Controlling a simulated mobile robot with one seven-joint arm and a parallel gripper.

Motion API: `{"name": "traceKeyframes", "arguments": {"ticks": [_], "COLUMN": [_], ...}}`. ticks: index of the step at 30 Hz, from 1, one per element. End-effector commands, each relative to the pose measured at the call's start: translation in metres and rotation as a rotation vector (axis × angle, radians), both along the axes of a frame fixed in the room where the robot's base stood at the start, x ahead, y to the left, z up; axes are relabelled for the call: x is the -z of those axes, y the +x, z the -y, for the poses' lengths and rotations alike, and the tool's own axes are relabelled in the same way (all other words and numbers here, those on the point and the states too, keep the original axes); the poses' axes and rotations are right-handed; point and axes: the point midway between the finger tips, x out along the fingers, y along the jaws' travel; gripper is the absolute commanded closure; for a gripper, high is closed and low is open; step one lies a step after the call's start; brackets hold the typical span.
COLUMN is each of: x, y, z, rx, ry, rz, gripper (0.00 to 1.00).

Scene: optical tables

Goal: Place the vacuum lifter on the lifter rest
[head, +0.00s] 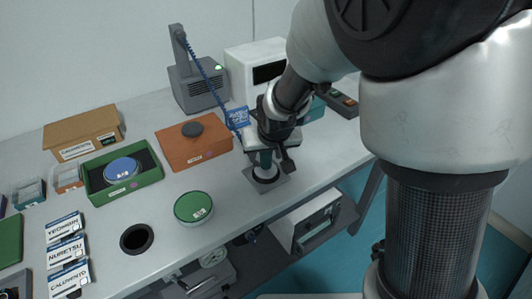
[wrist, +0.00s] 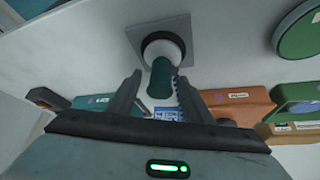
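The vacuum lifter (head: 266,159) has a teal handle and a pale lower body. It stands on the lifter rest (head: 281,188), a grey square plate with a black ring. In the wrist view the teal handle (wrist: 161,82) points toward me, and its pale base sits inside the ring of the rest (wrist: 185,27). My gripper (head: 272,152) is at the handle, and in the wrist view its fingers (wrist: 158,82) are apart, one on each side of the handle, with visible gaps. The lifter's underside is hidden in the ring.
A grey pump unit (head: 197,86) with a blue coiled hose (head: 208,82) stands behind. An orange box (head: 194,152), a green tray (head: 152,176), a round green-lidded container (head: 193,207) and a black-rimmed hole (head: 137,238) lie left. The table's front edge is close to the rest.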

Motion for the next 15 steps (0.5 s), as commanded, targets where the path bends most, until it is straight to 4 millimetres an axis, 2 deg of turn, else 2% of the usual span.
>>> {"name": "traceKeyframes", "arguments": {"ticks": [7,15], "x": [-0.012,-0.063], "y": [-0.003,-0.031], "z": [0.0,0.005], "rx": [-0.001,-0.004], "ry": [0.001,0.002], "rz": [0.003,0.004], "gripper": [0.54,0.54]}}
